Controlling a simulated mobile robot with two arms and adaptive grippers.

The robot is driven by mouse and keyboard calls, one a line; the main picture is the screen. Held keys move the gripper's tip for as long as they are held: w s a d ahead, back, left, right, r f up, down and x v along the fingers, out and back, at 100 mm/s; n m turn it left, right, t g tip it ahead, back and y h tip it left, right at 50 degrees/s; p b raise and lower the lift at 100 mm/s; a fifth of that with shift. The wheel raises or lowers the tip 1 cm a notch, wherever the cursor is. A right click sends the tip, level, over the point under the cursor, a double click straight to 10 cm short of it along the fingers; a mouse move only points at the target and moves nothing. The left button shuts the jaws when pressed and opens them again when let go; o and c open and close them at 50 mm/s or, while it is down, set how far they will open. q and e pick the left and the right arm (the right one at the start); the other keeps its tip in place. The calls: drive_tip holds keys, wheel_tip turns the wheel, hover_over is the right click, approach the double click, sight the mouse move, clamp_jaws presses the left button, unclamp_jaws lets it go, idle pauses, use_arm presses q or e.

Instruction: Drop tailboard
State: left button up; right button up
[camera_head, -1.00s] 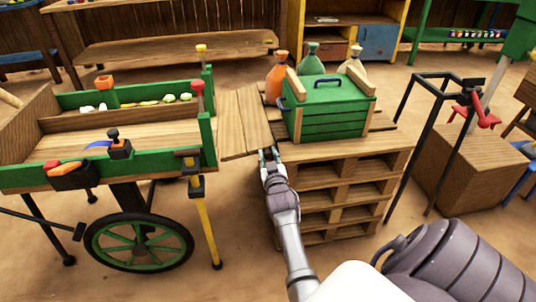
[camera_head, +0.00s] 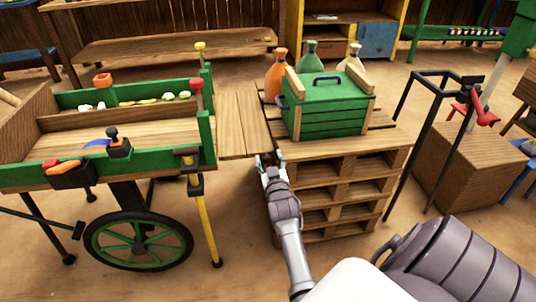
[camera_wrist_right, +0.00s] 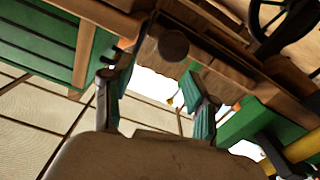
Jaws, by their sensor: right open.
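The tailboard (camera_head: 243,122) is a plank panel at the right end of the green and wood handcart (camera_head: 150,170). It lies about level, spanning the gap to the pallet stack (camera_head: 345,170); whether its outer edge touches the pallets I cannot tell. My right gripper (camera_head: 268,160) is open at the tailboard's near outer corner, beside the pallet edge. In the right wrist view my right gripper (camera_wrist_right: 155,85) has its two fingers apart with nothing clearly between them. Wooden surfaces lie just beyond them. My left gripper is not in view.
A green crate (camera_head: 325,112) and several tied sacks stand on the pallets. A yellow post (camera_head: 204,220) and the cart's wheel (camera_head: 138,241) are left of my right arm. A black frame (camera_head: 400,150) stands right of the pallets. Bare floor lies between cart and pallets.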

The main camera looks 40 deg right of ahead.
drive_tip(key=shift+v, duration=2.3)
